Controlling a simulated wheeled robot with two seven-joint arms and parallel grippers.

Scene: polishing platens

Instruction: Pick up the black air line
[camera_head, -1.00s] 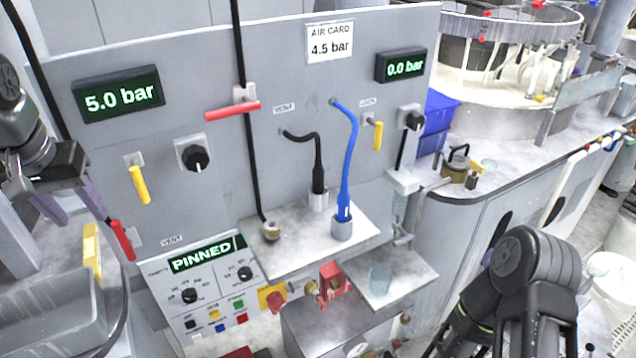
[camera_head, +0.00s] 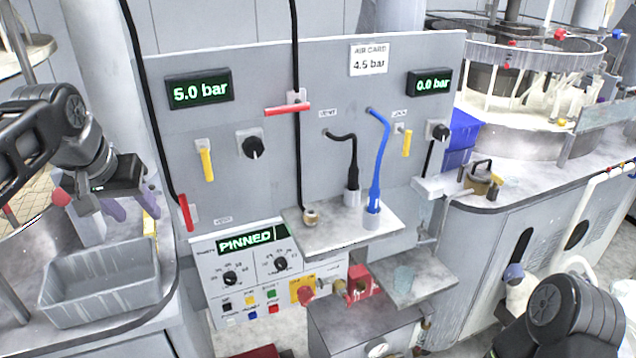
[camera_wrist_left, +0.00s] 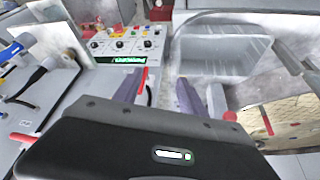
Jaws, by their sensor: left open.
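The black air line (camera_head: 347,150) hangs from the panel's VENT port and ends in a black connector standing in a grey cup on the small shelf (camera_head: 300,228). The blue line (camera_head: 379,160) stands in its own cup just right of it. In the left wrist view a black hose and connector (camera_wrist_left: 40,74) show at the left edge, beside a blue one. My left gripper (camera_head: 128,208) is open and empty, well left of the panel and above the grey bin. Its two purple fingers also show apart in the left wrist view (camera_wrist_left: 158,95).
A grey bin (camera_head: 100,295) stands below my left gripper. Red and yellow valve handles stick out of the panel, including the red one (camera_head: 287,110) on a thick black pipe. My right arm's dark link shows at lower right.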

